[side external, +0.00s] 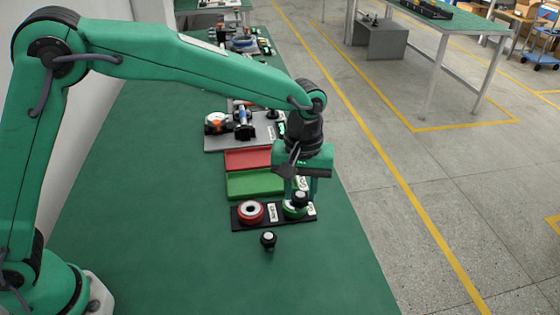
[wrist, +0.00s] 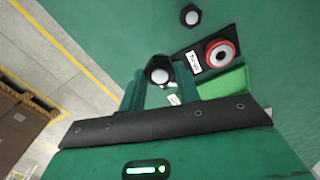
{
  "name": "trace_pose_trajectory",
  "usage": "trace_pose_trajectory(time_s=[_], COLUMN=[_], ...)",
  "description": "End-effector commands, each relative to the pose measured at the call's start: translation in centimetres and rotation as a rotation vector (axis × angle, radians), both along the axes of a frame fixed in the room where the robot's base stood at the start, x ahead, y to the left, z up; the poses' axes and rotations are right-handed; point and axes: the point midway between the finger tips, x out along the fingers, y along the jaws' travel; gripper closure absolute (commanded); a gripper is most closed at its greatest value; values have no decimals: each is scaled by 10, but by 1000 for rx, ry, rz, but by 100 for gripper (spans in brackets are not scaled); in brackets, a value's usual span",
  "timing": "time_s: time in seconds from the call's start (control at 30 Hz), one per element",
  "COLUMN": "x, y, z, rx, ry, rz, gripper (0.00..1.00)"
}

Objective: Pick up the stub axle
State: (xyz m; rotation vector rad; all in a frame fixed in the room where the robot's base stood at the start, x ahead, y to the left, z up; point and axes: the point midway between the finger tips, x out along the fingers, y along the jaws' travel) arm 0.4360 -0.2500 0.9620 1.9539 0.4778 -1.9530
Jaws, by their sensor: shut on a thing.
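My gripper (side external: 300,196) points down over the right end of a small black tray. It is shut on a stub axle (side external: 300,198), a black piece with a pale round end. In the wrist view the same stub axle (wrist: 158,71) sits between my fingers. It is just above or in a green ring (side external: 292,210) on the tray; I cannot tell whether they touch. A second, similar black piece with a pale top (side external: 268,239) stands on the green table in front of the tray, and shows in the wrist view (wrist: 190,15).
The black tray (side external: 238,223) also bears a red ring (side external: 250,211) and white labels. Behind it are a green bin (side external: 248,185) and a red bin (side external: 247,159), then a grey board (side external: 215,142) with parts.

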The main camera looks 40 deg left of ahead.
Motion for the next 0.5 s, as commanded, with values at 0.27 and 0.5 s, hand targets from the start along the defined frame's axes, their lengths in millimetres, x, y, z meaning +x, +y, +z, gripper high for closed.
trace_pose_trajectory(time_s=[0.27, 0.5], x=[-22, -26], y=[-17, -20], z=[17, 20], rx=[0, -1], ry=[-1, 0], rz=[0, 1], gripper=[100, 100])
